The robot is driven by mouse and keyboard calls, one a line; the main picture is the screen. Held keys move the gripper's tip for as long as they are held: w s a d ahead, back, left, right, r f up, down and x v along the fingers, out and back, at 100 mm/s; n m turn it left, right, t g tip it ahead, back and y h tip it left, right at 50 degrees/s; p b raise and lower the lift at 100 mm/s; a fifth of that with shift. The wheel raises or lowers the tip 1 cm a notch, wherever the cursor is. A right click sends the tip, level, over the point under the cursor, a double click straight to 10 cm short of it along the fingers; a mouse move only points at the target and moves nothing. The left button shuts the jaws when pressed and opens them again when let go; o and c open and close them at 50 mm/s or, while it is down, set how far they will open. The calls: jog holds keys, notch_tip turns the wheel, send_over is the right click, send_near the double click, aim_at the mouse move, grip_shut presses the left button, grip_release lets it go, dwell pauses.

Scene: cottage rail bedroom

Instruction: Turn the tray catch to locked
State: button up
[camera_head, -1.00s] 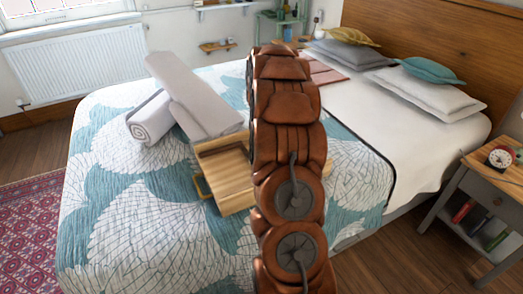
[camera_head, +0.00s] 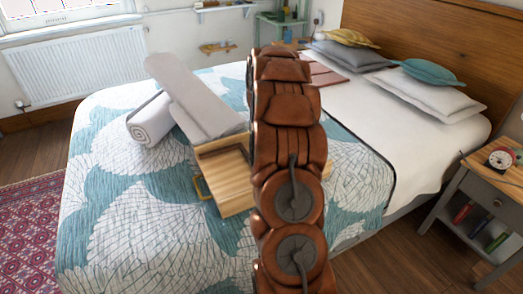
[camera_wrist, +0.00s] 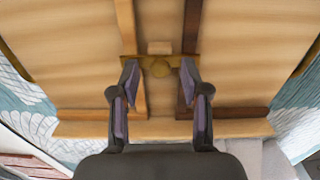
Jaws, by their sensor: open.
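In the wrist view the tray's wooden panels (camera_wrist: 75,65) fill most of the picture. I cannot tell whether the fingers touch the bar. My gripper is hidden behind my arm in the head view.
Rolled and folded grey towels (camera_head: 190,97) lie just behind the tray. The patterned quilt (camera_head: 110,215) is clear in front and to the left. Pillows (camera_head: 425,95) lie by the headboard. A nightstand (camera_head: 480,190) with a red clock stands at the right.

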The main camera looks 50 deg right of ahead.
jog(key=shift+r, duration=0.1)
notch_tip(320, 180, up, 12)
dwell(0.6)
dwell(0.6)
jog(key=s+a+r+n+p, duration=0.1)
jog(key=s+a+r+p, duration=0.3)
jog(key=a, duration=0.8)
jog(key=s+a+r+n+p, duration=0.1)
jog(key=s+a+r, duration=0.35)
jog(key=a, duration=0.75)
jog(key=s+a+g+p, duration=0.1)
jog(key=s+a+p, duration=0.2)
jog(key=s+a, duration=0.3)
jog(key=s+a+r+n+p, duration=0.1)
jog(key=s+a+p, duration=0.2)
jog(key=s+a, duration=0.4)
jog(key=s, duration=0.8)
jog(key=shift+s+a+n+g, duration=0.2)
jog(key=shift+s+n+g, duration=0.1)
jog(key=shift+s+g, duration=0.1)
